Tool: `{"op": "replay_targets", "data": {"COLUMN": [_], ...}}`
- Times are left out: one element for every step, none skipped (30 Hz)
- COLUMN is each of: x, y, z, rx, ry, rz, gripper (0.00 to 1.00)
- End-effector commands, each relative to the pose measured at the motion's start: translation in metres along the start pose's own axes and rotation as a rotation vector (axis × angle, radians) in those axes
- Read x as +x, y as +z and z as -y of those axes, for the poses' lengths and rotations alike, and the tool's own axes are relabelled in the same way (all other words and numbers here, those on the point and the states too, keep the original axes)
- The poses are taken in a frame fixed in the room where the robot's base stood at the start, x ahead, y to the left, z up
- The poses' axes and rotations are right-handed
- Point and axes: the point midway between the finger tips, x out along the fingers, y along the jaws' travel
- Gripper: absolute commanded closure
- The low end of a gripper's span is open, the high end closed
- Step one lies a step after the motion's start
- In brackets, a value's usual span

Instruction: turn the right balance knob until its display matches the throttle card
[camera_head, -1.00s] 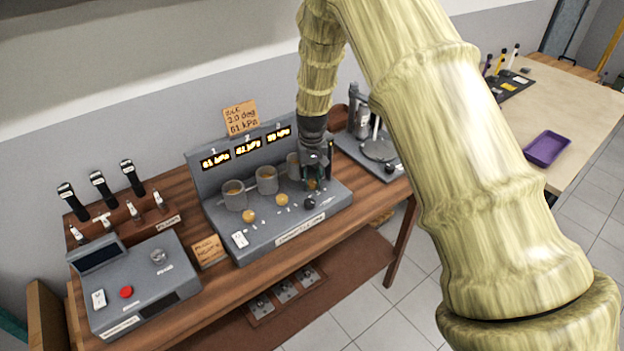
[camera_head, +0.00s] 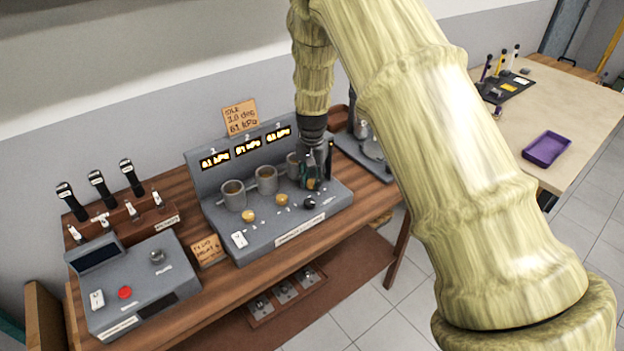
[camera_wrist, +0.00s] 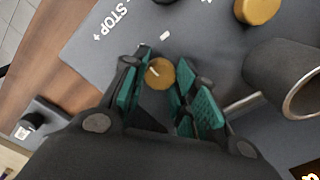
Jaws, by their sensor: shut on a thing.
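The right balance knob (camera_wrist: 160,72) is gold with a pale mark. It sits between the teal finger pads of my gripper (camera_wrist: 150,82), which is shut on it. In the head view my gripper (camera_head: 314,181) reaches down onto the right end of the grey balance bench (camera_head: 262,242) and mostly hides this knob. The right display (camera_head: 278,135), marked 3, is lit and seems to read about 61 kPa, though its digits are small and blurred. The throttle card (camera_head: 240,117) stands above the displays and seems to read idle, 1.0 deg, 61 kPa.
Two other gold knobs (camera_head: 248,216) (camera_head: 282,199) and a black knob (camera_head: 310,202) sit close by. Grey cups (camera_head: 233,196) stand behind them. A grey box with a red button (camera_head: 125,292) is at left. A purple tray (camera_head: 546,149) lies on the right table.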

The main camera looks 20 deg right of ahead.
Motion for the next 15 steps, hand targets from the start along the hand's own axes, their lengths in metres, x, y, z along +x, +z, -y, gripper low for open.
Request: {"op": "replay_targets", "data": {"x": [-0.0018,-0.0018,-0.0018,-0.0018,-0.0019,-0.0019,-0.0019,-0.0019,-0.0020,-0.0020,-0.0020,-0.0020,-0.0020,-0.0018,-0.0016], "y": [-0.0013,-0.0013,-0.0013,-0.0013,-0.0014,-0.0014,-0.0014,-0.0014,-0.0015,-0.0015,-0.0016,-0.0016,-0.0015,-0.0013,-0.0012], "z": [0.0002,0.0002,0.0002,0.0002,0.0002,0.0002,0.0003,0.0003,0.0003,0.0003,0.0003,0.0003,0.0002,0.0002,0.0002], "rx": [0.003,0.004,0.004,0.004,0.004,0.004,0.003,0.003,0.003,0.003,0.003,0.003,0.003,0.002,0.002], "ry": [-0.001,-0.001,-0.001,-0.001,-0.001,-0.001,-0.001,-0.001,-0.001,-0.001,-0.001,-0.001,-0.001,-0.001,-0.001], "rz": [-0.003,-0.003,-0.003,-0.003,-0.003,-0.003,-0.003,-0.003,-0.003,-0.003,-0.003,-0.003,-0.003,-0.003,-0.003], "gripper": [0.95,0.95,0.95,0.95,0.95,0.95,0.95,0.95,0.95,0.95,0.68,0.61,0.55,0.50,0.49]}}
